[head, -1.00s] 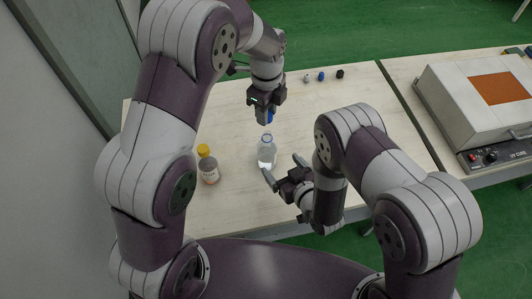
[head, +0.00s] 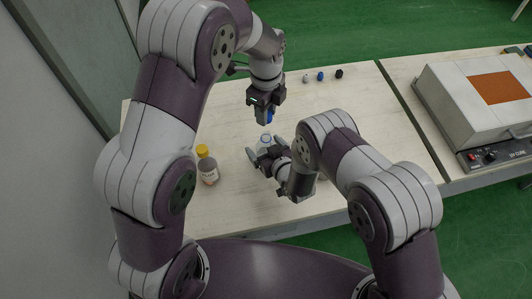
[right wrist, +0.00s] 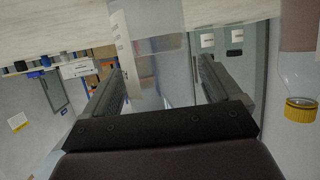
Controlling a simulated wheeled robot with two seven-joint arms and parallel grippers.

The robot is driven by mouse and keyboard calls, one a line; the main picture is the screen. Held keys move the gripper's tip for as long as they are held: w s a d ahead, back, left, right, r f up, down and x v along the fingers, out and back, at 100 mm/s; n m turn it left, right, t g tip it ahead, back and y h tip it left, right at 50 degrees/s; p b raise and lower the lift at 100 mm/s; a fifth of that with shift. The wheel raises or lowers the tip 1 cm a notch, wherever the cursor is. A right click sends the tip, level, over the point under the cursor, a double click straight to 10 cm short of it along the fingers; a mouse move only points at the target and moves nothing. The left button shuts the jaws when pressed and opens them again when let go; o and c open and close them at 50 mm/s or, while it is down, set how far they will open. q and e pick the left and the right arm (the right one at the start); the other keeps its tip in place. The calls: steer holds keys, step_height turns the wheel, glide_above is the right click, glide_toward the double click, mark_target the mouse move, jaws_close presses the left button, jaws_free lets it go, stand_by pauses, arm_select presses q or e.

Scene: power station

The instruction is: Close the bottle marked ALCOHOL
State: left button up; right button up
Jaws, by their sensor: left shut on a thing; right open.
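A clear bottle (head: 266,139) with a blue ring at its open neck stands upright on the table; its lower part is hidden behind my right gripper in the head view. In the right wrist view the clear bottle (right wrist: 158,50) appears upside down between the fingers, with a pale label whose writing I cannot read. My right gripper (head: 264,150) is open, with a finger on each side of the bottle. My left gripper (head: 266,115) is shut on a blue cap (head: 270,117), pointing down above and slightly behind the bottle's mouth.
A yellow-capped bottle (head: 207,166) with brownish contents stands left of the clear bottle. Small white (head: 306,78), blue (head: 320,76) and black (head: 339,73) caps lie at the table's back edge. A boxy device (head: 480,105) sits on the right table. The table's right part is clear.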

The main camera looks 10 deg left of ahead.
steer(key=c, duration=1.5)
arm_select(q)
steer(key=shift+f, duration=2.5)
steer(key=shift+f, duration=0.1)
steer(key=shift+f, duration=0.8)
steer(key=shift+f, duration=0.5)
arm_select(e)
jaws_close()
arm_select(q)
steer(key=m, duration=1.3)
steer(key=shift+f, duration=0.1)
